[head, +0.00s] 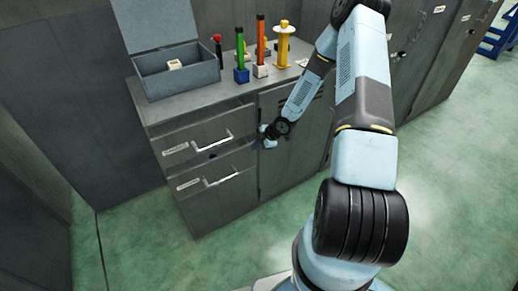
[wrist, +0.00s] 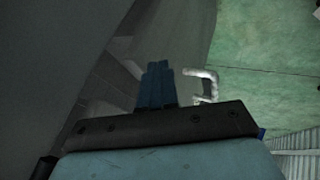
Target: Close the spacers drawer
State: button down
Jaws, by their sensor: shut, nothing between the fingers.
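A grey cabinet has two stacked drawers on its left half, an upper drawer (head: 196,134) and a lower drawer (head: 220,190), each with a label and a bar handle. The label text is too small to read, so I cannot tell which is the spacers drawer. The upper drawer seems to stand slightly out of the cabinet. My gripper (head: 265,131) is just right of the upper drawer's handle (head: 213,142), by the cabinet door. In the wrist view my gripper's blue fingers (wrist: 157,66) are together and empty, with a pale handle (wrist: 207,85) to their right.
On the cabinet top stand an open grey box (head: 178,80) and several coloured upright items, including a yellow spool-like piece (head: 283,45). A cabinet door (head: 290,140) is right of the drawers. Tall grey lockers stand behind. The green floor (head: 150,240) in front is clear.

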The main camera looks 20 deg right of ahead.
dwell(0.3)
jog(key=shift+w+a+r, duration=0.1)
jog(key=shift+w+a, duration=0.05)
jog(key=shift+w, duration=0.45)
jog(key=shift+w+a, duration=0.15)
jog(key=shift+w, duration=0.4)
jog(key=s+d+r, duration=0.6)
jog(key=s+r, duration=0.1)
jog(key=shift+s+r, duration=0.3)
jog(key=shift+s, duration=0.1)
jog(key=shift+d+r, duration=0.1)
jog(key=shift+d, duration=0.05)
